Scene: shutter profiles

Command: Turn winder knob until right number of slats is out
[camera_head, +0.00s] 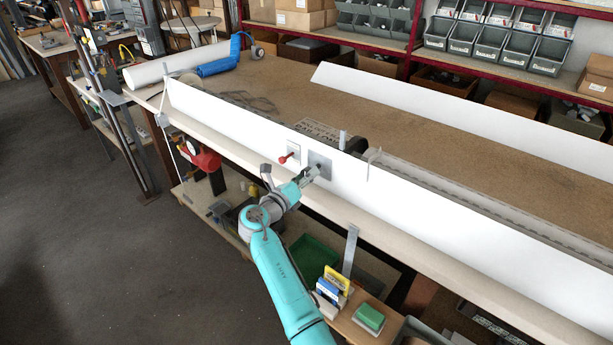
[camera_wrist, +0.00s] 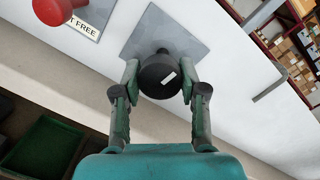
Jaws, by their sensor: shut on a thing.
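The winder knob (camera_wrist: 160,74) is a dark round knob with a small white mark on its face. It sits on a grey square plate (camera_wrist: 187,38) on the long white panel. My gripper (camera_wrist: 160,80) has one finger on each side of the knob and is shut on it. In the head view my gripper (camera_head: 312,172) meets the grey plate (camera_head: 320,163) at the panel's front. The gripper partly hides the knob there. No slats can be made out clearly; a long grey slotted strip (camera_head: 480,205) runs behind the panel at the right.
A red knob (camera_wrist: 52,10) beside a label reading partly "T FREE" is left of the plate; it also shows in the head view (camera_head: 284,159). A bent metal bracket (camera_head: 372,160) hooks over the panel to the right. A white roll (camera_head: 162,72) lies at the bench's far left.

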